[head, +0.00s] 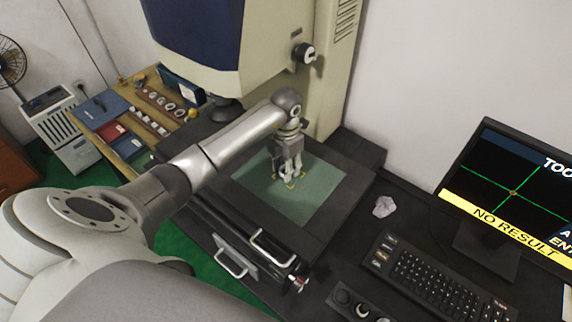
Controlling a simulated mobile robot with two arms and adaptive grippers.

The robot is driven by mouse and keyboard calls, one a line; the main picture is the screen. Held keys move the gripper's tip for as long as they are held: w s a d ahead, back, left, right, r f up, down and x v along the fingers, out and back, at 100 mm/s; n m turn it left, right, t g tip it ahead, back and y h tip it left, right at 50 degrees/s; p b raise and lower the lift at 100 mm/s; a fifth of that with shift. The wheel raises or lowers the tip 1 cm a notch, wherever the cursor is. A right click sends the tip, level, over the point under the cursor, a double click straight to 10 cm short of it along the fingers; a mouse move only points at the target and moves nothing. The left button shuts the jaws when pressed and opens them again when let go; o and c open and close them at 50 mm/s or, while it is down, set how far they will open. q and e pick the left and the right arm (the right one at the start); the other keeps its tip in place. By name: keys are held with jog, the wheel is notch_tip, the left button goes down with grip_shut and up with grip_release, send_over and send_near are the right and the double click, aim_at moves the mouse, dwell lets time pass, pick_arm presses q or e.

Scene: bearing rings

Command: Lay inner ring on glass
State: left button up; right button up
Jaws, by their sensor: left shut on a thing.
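The glass (313,200) is a green-tinted square plate set in the dark stage of the measuring machine. My left gripper (287,177) points down over the middle of the glass, with its fingertips close to the surface. It is shut on a small ring, taken to be the inner ring; the fingers hide most of it. Whether the ring touches the glass cannot be told. My right gripper is not in view.
The machine head (200,35) and its column stand behind the stage. A wooden side table (108,88) at left holds several rings and coloured boxes.

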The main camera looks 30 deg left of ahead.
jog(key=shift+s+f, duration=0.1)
pick_arm(q)
jog(key=o, duration=0.6)
jog(key=shift+f, duration=0.2)
jog(key=shift+c, duration=0.2)
jog(key=o, duration=0.5)
jog(key=shift+r, duration=0.1)
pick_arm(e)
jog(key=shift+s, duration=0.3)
pick_arm(q)
jog(key=shift+w+r, duration=0.1)
jog(key=shift+r, duration=0.15)
jog(key=shift+r+b, duration=1.95)
jog(key=shift+r, duration=3.95)
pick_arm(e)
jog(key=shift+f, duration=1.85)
pick_arm(q)
jog(key=shift+s+f, duration=0.1)
jog(key=shift+s, duration=0.1)
